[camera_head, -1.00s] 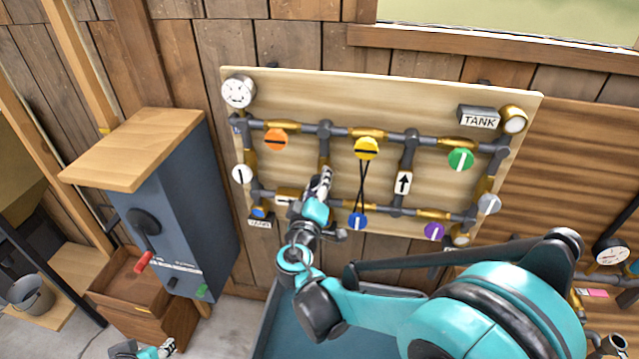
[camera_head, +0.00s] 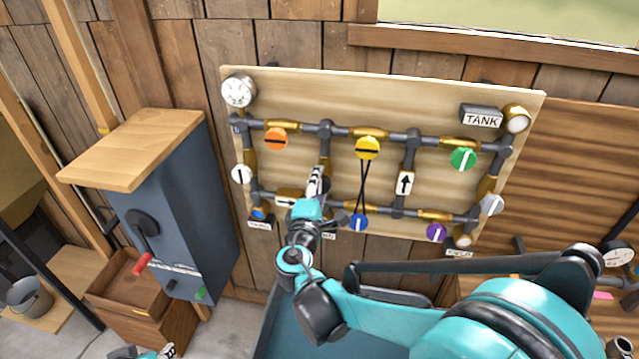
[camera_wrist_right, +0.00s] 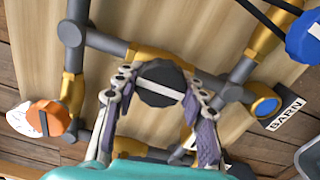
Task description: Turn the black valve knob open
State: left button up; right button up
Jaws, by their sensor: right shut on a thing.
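The black valve knob (camera_wrist_right: 158,72) has a white line across its face and sits on a brass valve body in the right wrist view. The line runs slightly down to the right there. My right gripper (camera_wrist_right: 160,98) has its fingers on opposite sides of the knob and is shut on it. In the head view my right gripper (camera_head: 316,183) is at the lower left middle of the pipe board (camera_head: 300,92) and hides most of the knob. Part of my left gripper (camera_head: 146,353) shows at the bottom edge; its fingers are not clear.
Orange (camera_head: 276,139), yellow (camera_head: 367,148), green (camera_head: 463,159), blue (camera_head: 358,223) and purple (camera_head: 436,233) knobs sit on the pipes around it. A grey cabinet (camera_head: 195,215) with a red-handled crank stands to the left. A blue bin (camera_head: 375,335) is below the board.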

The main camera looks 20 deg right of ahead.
jog(key=shift+n, duration=0.3)
jog(key=o, duration=1.2)
jog(key=shift+a, duration=0.1)
jog(key=v, duration=1.2)
